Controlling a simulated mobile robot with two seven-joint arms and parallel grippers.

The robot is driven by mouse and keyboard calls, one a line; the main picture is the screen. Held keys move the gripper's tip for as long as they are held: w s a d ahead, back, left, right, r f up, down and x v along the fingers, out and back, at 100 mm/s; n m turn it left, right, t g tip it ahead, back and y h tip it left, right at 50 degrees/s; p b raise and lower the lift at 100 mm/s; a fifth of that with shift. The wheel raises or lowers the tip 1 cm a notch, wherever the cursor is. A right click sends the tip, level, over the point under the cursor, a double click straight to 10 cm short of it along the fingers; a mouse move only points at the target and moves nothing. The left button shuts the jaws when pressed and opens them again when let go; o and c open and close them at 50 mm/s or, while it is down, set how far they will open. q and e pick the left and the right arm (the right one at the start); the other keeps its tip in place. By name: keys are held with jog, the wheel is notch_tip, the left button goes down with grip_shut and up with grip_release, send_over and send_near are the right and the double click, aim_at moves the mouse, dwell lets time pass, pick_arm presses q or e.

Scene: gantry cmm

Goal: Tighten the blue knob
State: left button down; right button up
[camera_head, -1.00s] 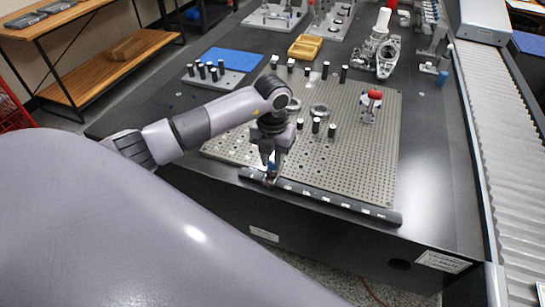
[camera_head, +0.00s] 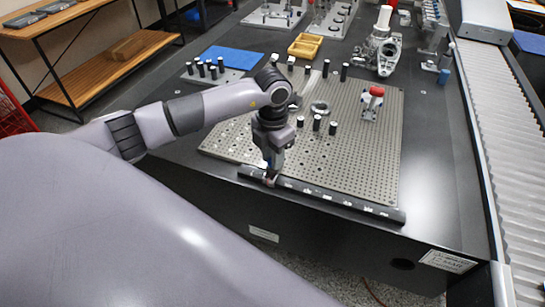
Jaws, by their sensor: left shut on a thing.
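My left gripper (camera_head: 270,178) points down at the near left edge of the perforated plate (camera_head: 350,150), over the dark rail along that edge. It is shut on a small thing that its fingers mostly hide. My right gripper is not in view.
The dark rail (camera_head: 340,198) has pale labels along it. Several black posts (camera_head: 317,122), a ring (camera_head: 319,108) and a red-topped fixture (camera_head: 372,103) stand on the plate. A yellow tray (camera_head: 305,46) and blue mat (camera_head: 232,61) lie behind.

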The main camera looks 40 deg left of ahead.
pick_arm(q)
jog(key=shift+m+b, duration=0.45)
jog(key=shift+m, duration=0.75)
jog(key=c, duration=0.9)
grip_release()
jog(key=shift+r, duration=3.65)
